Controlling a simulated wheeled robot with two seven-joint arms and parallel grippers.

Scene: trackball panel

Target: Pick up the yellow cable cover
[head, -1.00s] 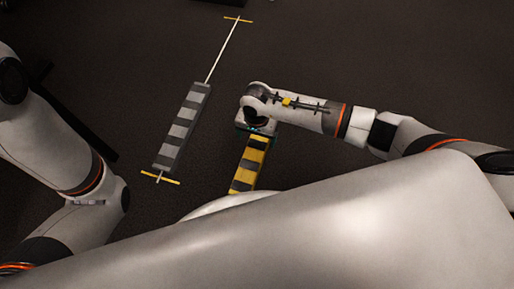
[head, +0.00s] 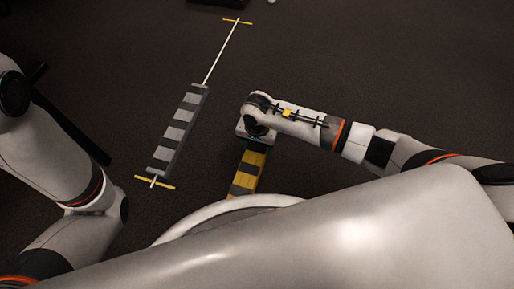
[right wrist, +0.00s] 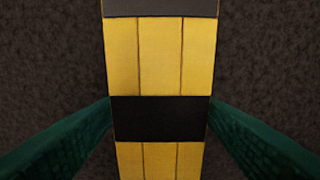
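The yellow cable cover (head: 246,178) with dark bands lies on the dark floor in the head view, its far end hidden under my right gripper (head: 253,135). In the right wrist view the cover (right wrist: 160,60) runs up the middle. The two dark green fingers of my right gripper (right wrist: 160,108) are on either side of it, level with a black band. Their tips meet its edges with no visible gap; whether they press on it I cannot tell. My left arm shows at the left of the head view, but its gripper is not visible.
A grey banded cover (head: 178,130) lies to the left on the floor. A thin white rod (head: 221,54) extends from its far end, with yellow crosspieces at both ends. A black bar lies near my left arm. The floor between the two covers is clear.

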